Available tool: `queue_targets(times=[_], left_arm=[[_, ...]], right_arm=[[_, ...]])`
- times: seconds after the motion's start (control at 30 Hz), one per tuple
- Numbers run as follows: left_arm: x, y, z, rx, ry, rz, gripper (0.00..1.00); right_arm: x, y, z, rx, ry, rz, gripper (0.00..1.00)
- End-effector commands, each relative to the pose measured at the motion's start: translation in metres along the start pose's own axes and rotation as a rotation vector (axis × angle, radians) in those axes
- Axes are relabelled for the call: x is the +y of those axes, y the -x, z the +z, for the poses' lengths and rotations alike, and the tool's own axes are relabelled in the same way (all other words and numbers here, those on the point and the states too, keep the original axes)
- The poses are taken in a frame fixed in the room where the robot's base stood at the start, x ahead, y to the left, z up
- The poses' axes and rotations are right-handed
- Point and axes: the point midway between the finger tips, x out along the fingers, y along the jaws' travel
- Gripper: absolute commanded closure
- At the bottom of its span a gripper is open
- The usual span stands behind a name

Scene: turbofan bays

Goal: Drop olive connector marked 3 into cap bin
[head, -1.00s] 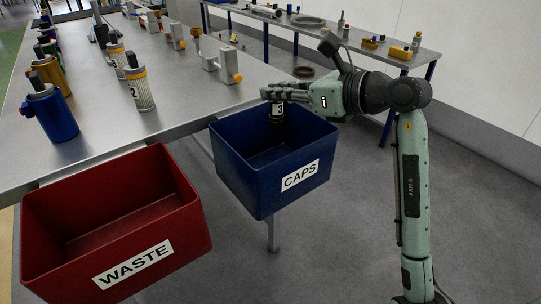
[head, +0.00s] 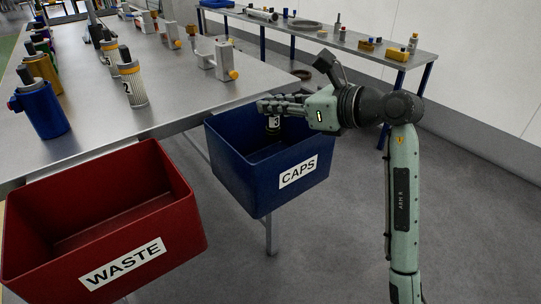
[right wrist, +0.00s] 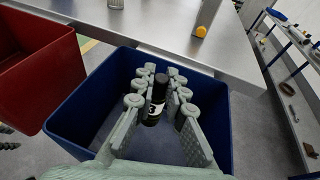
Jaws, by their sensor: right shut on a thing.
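The olive connector (right wrist: 154,112) has a dark top and a white label marked 3. It hangs upright between the fingers of my right gripper (head: 272,105), which is shut on it. In the head view the connector (head: 273,124) shows below the fingers, partly hidden by them. The blue cap bin (head: 240,178), labelled CAPS, is directly below. The connector is over the bin's opening, near its top. In the right wrist view the bin (right wrist: 75,115) surrounds the gripper and connector. My left gripper is not in view.
A red bin (head: 100,255) labelled WASTE stands left of the blue bin. The metal table (head: 180,98) behind the bins holds several filters and fittings. A side bench (head: 305,35) with small parts stands at the back. The floor at right is clear.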

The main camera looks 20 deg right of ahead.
Motion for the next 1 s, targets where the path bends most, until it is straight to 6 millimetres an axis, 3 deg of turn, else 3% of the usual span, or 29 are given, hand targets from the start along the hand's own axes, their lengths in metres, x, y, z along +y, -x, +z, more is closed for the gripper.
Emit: queue_targets(times=[0.07,0.1,0.3,0.67,0.77,1.0], left_arm=[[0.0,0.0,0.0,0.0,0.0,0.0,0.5],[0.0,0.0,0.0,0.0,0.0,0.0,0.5],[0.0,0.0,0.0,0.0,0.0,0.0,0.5],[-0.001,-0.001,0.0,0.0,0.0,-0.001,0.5],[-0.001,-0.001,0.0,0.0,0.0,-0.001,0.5],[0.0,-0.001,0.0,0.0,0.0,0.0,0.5]], right_arm=[[0.0,0.0,0.0,0.0,0.0,0.0,1.0],[0.0,0.0,0.0,0.0,0.0,0.0,0.87],[0.0,0.0,0.0,0.0,0.0,0.0,0.64],[0.0,0.005,0.0,0.001,0.001,-0.001,0.64],[-0.001,0.018,-0.001,0.002,0.003,-0.002,0.64],[-0.001,0.069,-0.001,0.003,0.004,-0.004,0.64]])
